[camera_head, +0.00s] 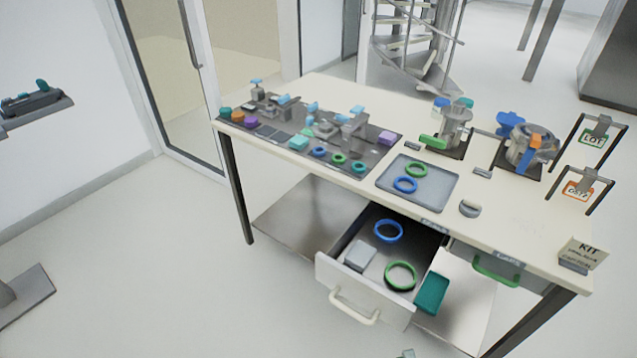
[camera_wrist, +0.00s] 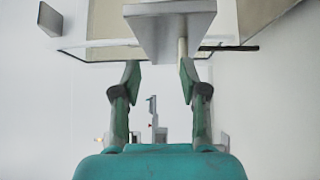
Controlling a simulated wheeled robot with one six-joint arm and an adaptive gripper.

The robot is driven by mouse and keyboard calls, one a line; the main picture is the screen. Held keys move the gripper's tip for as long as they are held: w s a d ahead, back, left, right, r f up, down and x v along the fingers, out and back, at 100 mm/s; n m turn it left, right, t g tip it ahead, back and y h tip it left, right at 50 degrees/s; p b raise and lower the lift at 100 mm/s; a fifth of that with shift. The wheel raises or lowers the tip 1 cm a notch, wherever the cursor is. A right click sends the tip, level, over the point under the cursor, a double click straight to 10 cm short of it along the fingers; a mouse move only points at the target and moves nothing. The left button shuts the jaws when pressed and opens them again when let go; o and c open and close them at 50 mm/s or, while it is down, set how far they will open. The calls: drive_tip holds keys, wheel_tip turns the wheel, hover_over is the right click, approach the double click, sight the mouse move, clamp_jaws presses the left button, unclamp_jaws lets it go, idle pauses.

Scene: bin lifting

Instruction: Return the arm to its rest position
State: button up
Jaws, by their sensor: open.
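My gripper (camera_wrist: 160,82) shows in the wrist view with its two green-padded fingers spread apart and nothing between them. Its teal body fills the bottom of that view. A grey flat-faced block (camera_wrist: 172,28) is at the top of the wrist view, beyond the fingertips; I cannot tell what it is or how far off. In the head view I cannot make out my gripper for certain.
A workbench (camera_head: 335,92) stands across the head view with fixtures, rings and a grey tray (camera_head: 447,192) on top. Its white-fronted drawer (camera_head: 335,285) is open, holding a blue ring (camera_head: 376,230) and a green ring (camera_head: 387,276).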

drive_tip(key=s+r+m+g+h, duration=0.1)
drive_tip(key=s+r+m, duration=0.2)
drive_tip(key=s+m, duration=0.3)
drive_tip(key=s+a+r+m+g+h, duration=0.1)
drive_tip(key=s+r+m, duration=0.3)
drive_tip(key=s+m, duration=0.3)
drive_tip(key=s+r+m+g+h, duration=0.1)
drive_tip(key=s+r+m, duration=0.3)
drive_tip(key=s, duration=0.8)
drive_tip(key=m, duration=0.2)
drive_tip(key=shift+a+r+m+g, duration=0.15)
drive_tip(key=shift+m+g, duration=0.15)
